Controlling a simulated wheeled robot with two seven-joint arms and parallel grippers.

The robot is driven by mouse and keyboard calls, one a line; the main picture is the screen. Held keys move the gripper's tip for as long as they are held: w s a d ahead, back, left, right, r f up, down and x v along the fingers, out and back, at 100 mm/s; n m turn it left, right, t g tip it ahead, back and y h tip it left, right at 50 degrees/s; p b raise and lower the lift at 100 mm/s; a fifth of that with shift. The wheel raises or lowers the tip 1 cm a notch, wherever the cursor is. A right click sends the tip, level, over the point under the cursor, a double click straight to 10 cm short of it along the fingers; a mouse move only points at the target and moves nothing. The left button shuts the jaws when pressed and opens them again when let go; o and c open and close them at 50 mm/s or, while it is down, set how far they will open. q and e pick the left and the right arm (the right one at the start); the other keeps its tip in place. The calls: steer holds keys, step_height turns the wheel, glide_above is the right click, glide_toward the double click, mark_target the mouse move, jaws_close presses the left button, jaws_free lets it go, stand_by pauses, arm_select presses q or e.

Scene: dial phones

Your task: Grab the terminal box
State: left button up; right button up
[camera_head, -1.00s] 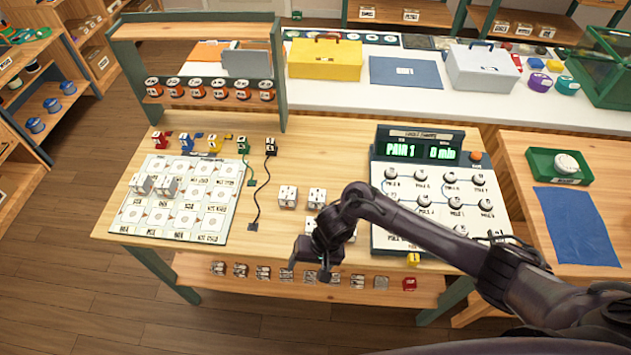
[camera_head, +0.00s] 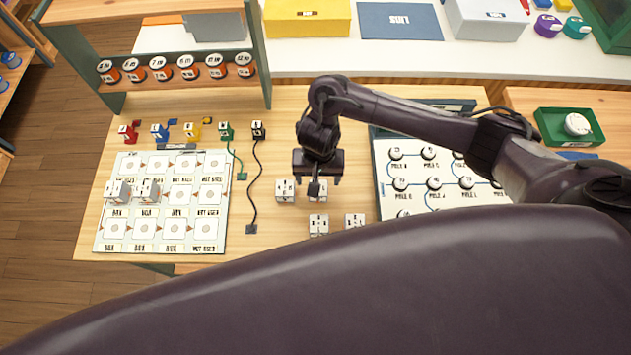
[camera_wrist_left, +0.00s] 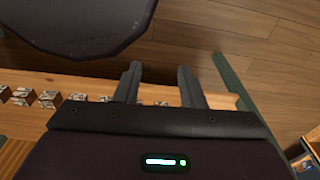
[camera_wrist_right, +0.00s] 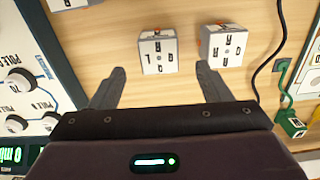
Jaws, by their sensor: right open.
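Several white terminal boxes with dark lettering lie loose mid-table. In the head view, a back pair is a left box (camera_head: 285,191) and a right box (camera_head: 317,197), with a front-left box (camera_head: 319,224) and a front-right box (camera_head: 354,221). My right gripper (camera_head: 318,181) hangs above the back pair, partly covering its right box. In the right wrist view my right gripper (camera_wrist_right: 161,69) is open and empty, that box (camera_wrist_right: 158,51) just beyond its fingertips and the left one (camera_wrist_right: 221,46) to the right. My left gripper (camera_wrist_left: 159,68) is open and empty, seen only in its wrist view.
Two more boxes (camera_head: 133,190) sit on the white grid board (camera_head: 165,245) at left. A black cable (camera_head: 254,190) lies left of the loose boxes. The dial panel (camera_head: 384,165) stands right of them. The left wrist view shows a wooden shelf (camera_wrist_left: 75,85) and floor.

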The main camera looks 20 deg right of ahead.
steer(key=f+b, duration=0.1)
steer(key=f, duration=0.2)
steer(key=shift+s+f+b, duration=0.35)
steer(key=shift+w+f, duration=0.2)
steer(key=shift+f, duration=0.95)
steer(key=c, duration=0.6)
arm_select(q)
steer(key=s+f, duration=0.2)
steer(key=shift+s+f, duration=0.25)
steer(key=shift+f, duration=0.1)
arm_select(e)
steer(key=c, duration=0.5)
